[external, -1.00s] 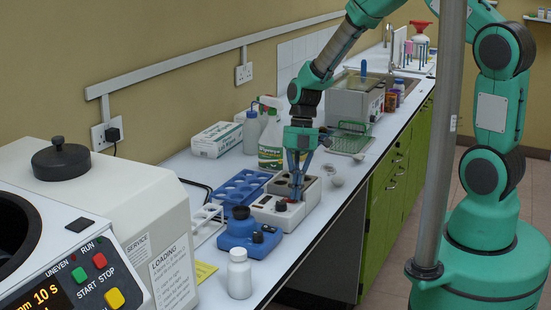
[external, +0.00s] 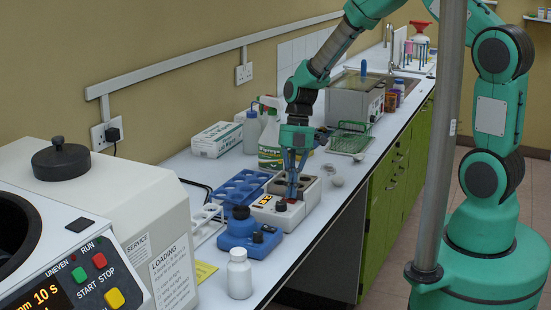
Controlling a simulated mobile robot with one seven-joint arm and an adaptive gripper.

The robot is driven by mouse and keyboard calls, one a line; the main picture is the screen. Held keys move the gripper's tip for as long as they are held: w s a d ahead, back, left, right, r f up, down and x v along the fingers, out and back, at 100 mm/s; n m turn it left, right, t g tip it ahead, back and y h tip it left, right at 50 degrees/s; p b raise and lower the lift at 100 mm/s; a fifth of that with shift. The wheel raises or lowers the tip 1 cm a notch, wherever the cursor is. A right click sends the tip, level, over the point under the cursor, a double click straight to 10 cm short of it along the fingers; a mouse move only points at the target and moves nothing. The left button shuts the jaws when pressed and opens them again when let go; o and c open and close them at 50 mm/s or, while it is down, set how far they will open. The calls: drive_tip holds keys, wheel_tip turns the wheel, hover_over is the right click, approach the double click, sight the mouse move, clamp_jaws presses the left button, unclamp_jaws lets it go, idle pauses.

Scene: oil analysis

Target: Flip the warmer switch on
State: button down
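The warmer (external: 262,216) is a pale, low block with dark wells in its top, standing on the white bench among the lab items. Its front panel has a small display (external: 266,200) that glows orange and a dark round knob (external: 281,206). My gripper (external: 291,194) points down over the front part of the warmer, just behind the knob. Its fingers come together at the tips and hold nothing that I can see. The switch itself is hidden or too small to make out, and I cannot tell whether the fingertips touch the panel.
A blue mixer (external: 247,241) and a white bottle (external: 239,274) stand in front of the warmer. A blue tube rack (external: 238,189) is to its left. A spray bottle (external: 269,155) stands close behind. A centrifuge (external: 120,205) fills the near left. The bench right of the warmer is fairly clear.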

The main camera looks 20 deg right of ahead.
idle(0.3)
drive_tip(key=shift+r+p, duration=0.3)
drive_tip(key=shift+r, duration=0.6)
drive_tip(key=d+r+p, duration=0.1)
drive_tip(key=d+r, duration=0.2)
drive_tip(key=r, duration=0.8)
drive_tip(key=shift+w+d+r+p, duration=0.2)
drive_tip(key=shift+d+r+p, duration=0.1)
drive_tip(key=shift+d, duration=0.05)
